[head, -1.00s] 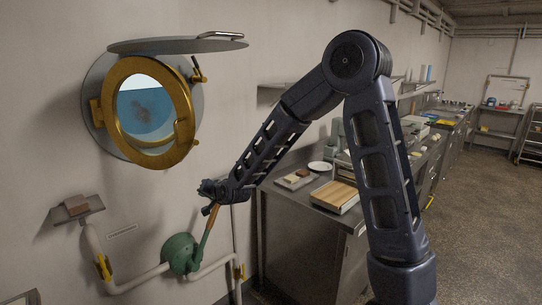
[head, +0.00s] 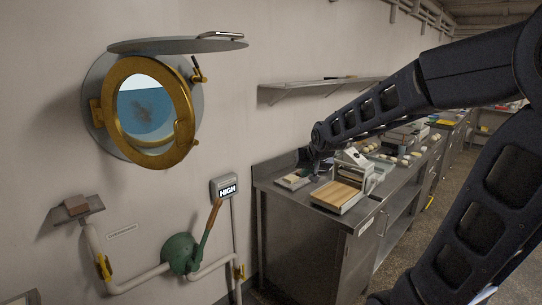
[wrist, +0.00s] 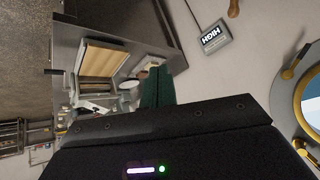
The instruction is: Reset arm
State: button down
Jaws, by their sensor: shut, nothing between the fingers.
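My gripper shows in the wrist view (wrist: 157,85) as dark green fingers shut together with nothing between them. In the head view my arm reaches in from the right, and its end hangs over the back of the steel counter (head: 300,218). The gripper's fingers are hard to make out there. The green pump (head: 180,254) on the wall has a wooden-handled lever (head: 209,232) pointing up, and my gripper is well apart from it.
A display (head: 227,187) above the pump reads HIGH. The counter holds a slicer-like device with a wooden board (head: 337,195) and a small tray (head: 294,181). A shelf (head: 310,84) runs above. A brass porthole (head: 116,112) stands on the left wall.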

jog(key=s+d+r+g+h, duration=0.1)
jog(key=s+d+g+h, duration=0.1)
jog(key=s+d, duration=1.4)
jog(key=shift+s+d+r+m+g, duration=0.2)
jog(key=shift+s+m+g, duration=0.2)
jog(key=shift+s, duration=0.85)
